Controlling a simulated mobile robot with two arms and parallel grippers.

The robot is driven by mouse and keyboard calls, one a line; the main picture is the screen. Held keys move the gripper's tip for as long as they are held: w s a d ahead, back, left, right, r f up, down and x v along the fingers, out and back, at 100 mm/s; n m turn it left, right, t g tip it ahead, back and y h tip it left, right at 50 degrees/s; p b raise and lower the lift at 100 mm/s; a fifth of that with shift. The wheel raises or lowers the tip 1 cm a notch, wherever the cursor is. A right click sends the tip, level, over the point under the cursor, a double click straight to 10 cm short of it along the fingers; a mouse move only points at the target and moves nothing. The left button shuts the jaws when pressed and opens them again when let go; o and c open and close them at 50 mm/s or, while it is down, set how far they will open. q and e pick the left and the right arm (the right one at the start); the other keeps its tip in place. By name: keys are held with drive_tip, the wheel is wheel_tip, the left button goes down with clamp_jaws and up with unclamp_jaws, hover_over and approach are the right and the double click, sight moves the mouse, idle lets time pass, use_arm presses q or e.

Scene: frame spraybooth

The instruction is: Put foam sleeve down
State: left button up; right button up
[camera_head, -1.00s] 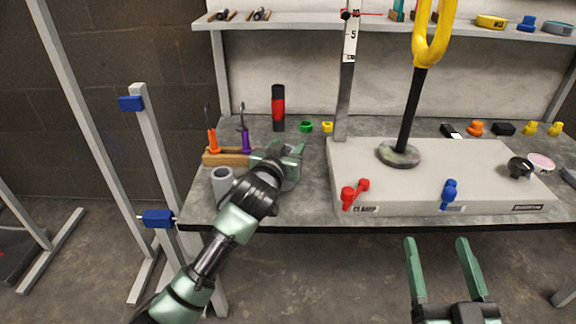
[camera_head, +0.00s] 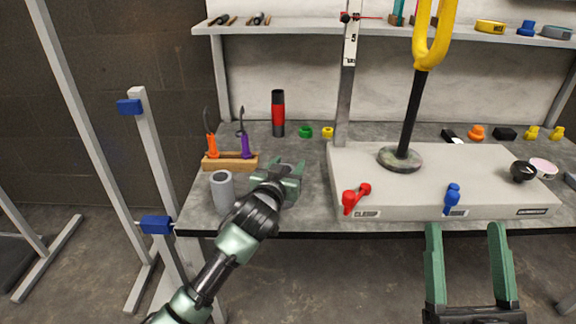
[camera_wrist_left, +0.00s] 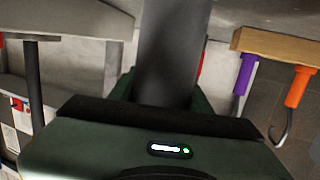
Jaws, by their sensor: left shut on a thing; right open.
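My left gripper (camera_head: 291,172) is shut on a dark grey cylinder, which I take to be the foam sleeve (camera_wrist_left: 172,50). It stands between the fingers in the left wrist view and runs to the top edge, where the grey bench surface shows. In the head view my gripper hides the held sleeve. I cannot tell whether its end touches the bench (camera_head: 310,205). My right gripper (camera_head: 466,232) is open and empty in front of the bench.
A wooden block (camera_head: 232,161) with orange- and purple-handled hooks stands left behind my left gripper. A red and black canister (camera_head: 278,113) and green and yellow rings are farther back. A light fixture base (camera_head: 440,178) with red and blue levers lies to the right.

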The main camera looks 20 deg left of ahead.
use_arm(q)
drive_tip(key=o, duration=1.5)
drive_tip(key=shift+s+r, duration=0.1)
drive_tip(key=s, duration=0.1)
drive_tip(key=s+p, duration=0.1)
drive_tip(key=s, duration=0.1)
drive_tip(key=s+r+p, duration=0.1)
drive_tip(key=s, duration=0.1)
drive_tip(key=s+d+m+h, duration=0.1)
drive_tip(key=s+d, duration=0.1)
drive_tip(key=s, duration=0.4)
drive_tip(key=s+d+m+h, duration=0.1)
drive_tip(key=s+d, duration=0.1)
drive_tip(key=s, duration=0.5)
drive_tip(key=s+d+h+p, duration=0.1)
drive_tip(key=s+h, duration=0.1)
drive_tip(key=s, duration=0.5)
drive_tip(key=shift+d+m+t, duration=0.3)
drive_tip(key=shift+d+m, duration=0.1)
use_arm(e)
drive_tip(key=w+f+g+h, duration=0.2)
drive_tip(key=f+g, duration=0.6)
drive_tip(key=f, duration=0.5)
drive_tip(key=shift+w+d+h, duration=0.4)
drive_tip(key=shift+w+d, duration=0.05)
drive_tip(key=shift+w, duration=0.4)
drive_tip(key=shift+f, duration=0.1)
